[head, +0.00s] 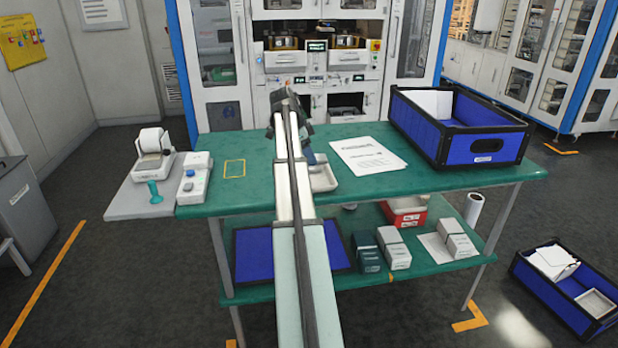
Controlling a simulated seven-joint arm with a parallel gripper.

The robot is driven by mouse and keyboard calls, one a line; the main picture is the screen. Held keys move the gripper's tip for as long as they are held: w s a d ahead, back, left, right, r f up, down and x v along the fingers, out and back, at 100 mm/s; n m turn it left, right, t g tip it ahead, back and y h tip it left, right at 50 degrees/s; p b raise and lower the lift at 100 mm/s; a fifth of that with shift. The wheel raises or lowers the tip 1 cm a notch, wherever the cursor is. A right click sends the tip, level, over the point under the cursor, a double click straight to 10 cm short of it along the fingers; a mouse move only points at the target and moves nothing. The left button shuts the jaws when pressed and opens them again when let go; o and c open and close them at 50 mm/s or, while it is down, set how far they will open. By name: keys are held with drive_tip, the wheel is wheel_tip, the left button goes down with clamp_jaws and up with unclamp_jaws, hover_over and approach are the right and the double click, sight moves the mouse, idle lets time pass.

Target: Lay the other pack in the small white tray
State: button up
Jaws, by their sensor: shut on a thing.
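The small white tray (323,179) is on the green table top, just right of my arm. The arm hides its left part, and I cannot see all of its inside. No pack can be picked out for sure on the table top. Dark and pale boxes (396,249) stand on the lower shelf.
A paper sheet (368,156) lies right of the tray. A large blue crate (470,145) stands at the table's right end. A label printer (153,157) and a grey device (194,180) are at the left. A yellow-outlined spot (234,169) is bare.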

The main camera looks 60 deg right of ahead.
sight(313, 184)
drive_tip(key=shift+f, duration=4.25)
drive_tip(key=shift+f, duration=0.1)
drive_tip(key=o, duration=0.9)
drive_tip(key=v, duration=1.2)
